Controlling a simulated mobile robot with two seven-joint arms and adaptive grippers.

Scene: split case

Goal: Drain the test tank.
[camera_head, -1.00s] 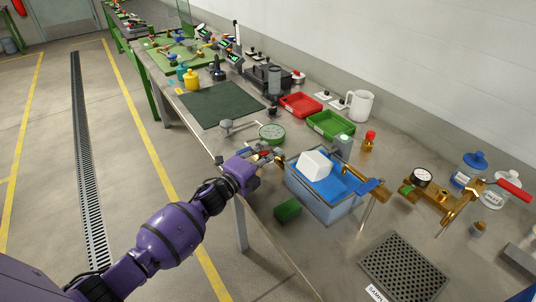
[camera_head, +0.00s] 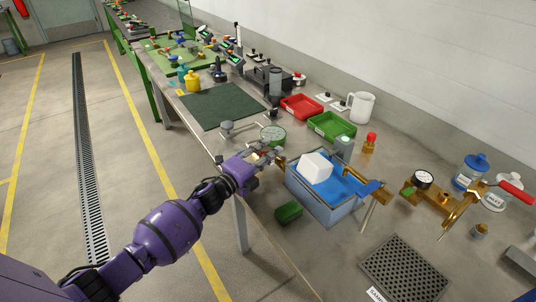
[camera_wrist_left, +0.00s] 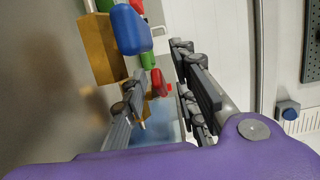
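The test tank (camera_head: 316,201) is an open blue-grey box with blue water (camera_head: 345,188) and a white block (camera_head: 315,167) in it. A brass fitting with a blue handle (camera_head: 372,187) is at its right edge. My left gripper (camera_head: 272,153) is just beyond the tank's left corner, above the bench. In the left wrist view its two fingers (camera_wrist_left: 160,95) are apart, with a small red part (camera_wrist_left: 158,82) showing between them. I see no firm grip on it. A brass block (camera_wrist_left: 103,48) and a blue rounded part (camera_wrist_left: 130,28) are beside the fingers. My right gripper is not in view.
Red (camera_head: 301,106) and green (camera_head: 332,126) trays stand behind. A brass gauge assembly (camera_head: 440,202) and perforated plate (camera_head: 405,268) are at right.

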